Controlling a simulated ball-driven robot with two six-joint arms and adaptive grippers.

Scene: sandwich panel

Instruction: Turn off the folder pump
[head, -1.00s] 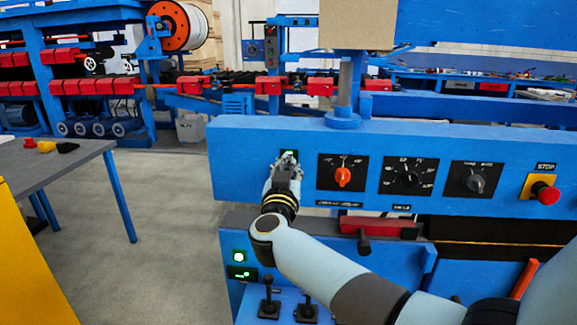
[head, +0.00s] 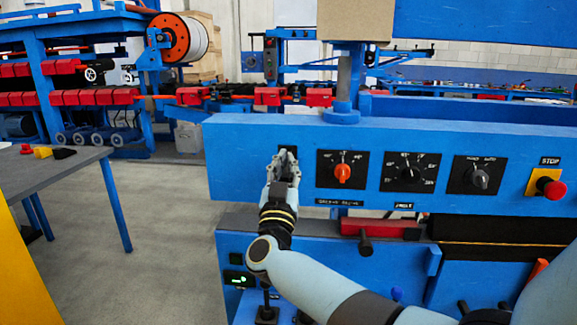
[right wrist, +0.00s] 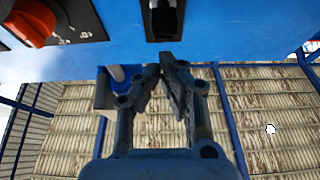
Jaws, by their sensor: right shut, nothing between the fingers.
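A small black switch plate (head: 288,152) sits at the left of the blue control panel (head: 240,185); my fingers hide much of it, and no green light shows on it. In the right wrist view it is a black plate with a rocker (right wrist: 166,18) at the top. Its label cannot be read. My right gripper (head: 285,158) is in front of the plate, shut and empty. In the right wrist view its fingertips (right wrist: 168,62) are together just below the plate, and a small gap seems to show. My left gripper is not in view.
Right of the plate are a red knob (head: 342,174), a black dial (head: 408,172), a grey selector (head: 480,178) and a red STOP button (head: 551,188). A grey table (head: 60,170) stands left.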

